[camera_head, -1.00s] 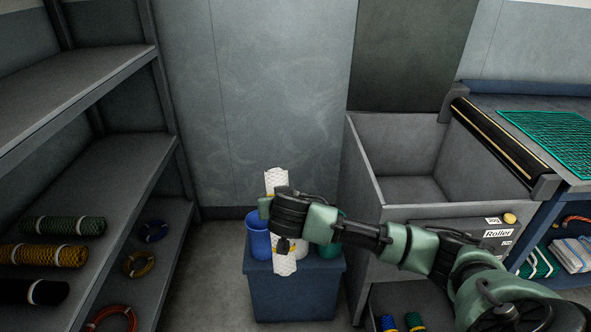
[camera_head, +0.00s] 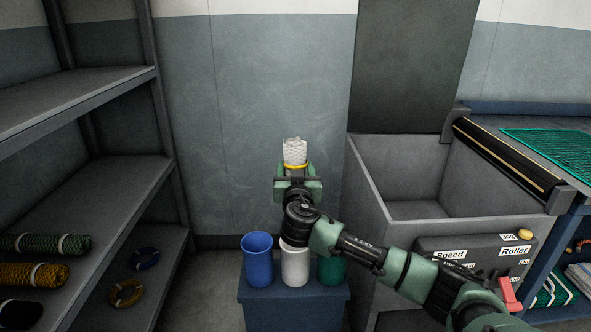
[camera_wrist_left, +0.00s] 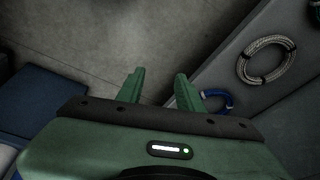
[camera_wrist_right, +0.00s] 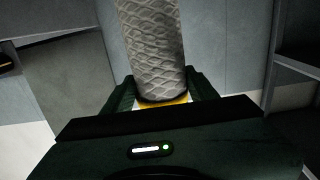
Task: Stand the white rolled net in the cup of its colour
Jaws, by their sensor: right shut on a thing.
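The white rolled net (camera_head: 295,151) stands upright in my right gripper (camera_head: 296,174), which is shut on it near a yellow band. In the right wrist view the net (camera_wrist_right: 152,45) rises between the fingers (camera_wrist_right: 160,98); its lower part is hidden by the gripper in the head view. The white cup (camera_head: 295,269) stands on a blue stand (camera_head: 290,302), below the gripper in the picture and partly behind my right arm. My left gripper (camera_wrist_left: 157,88) shows only in the left wrist view, open and empty.
A blue cup (camera_head: 258,262) stands left of the white cup and a green cup (camera_head: 331,268) right of it. A shelf (camera_head: 90,200) with rolled nets is on the left. A grey bin (camera_head: 410,180) and roller bench stand on the right.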

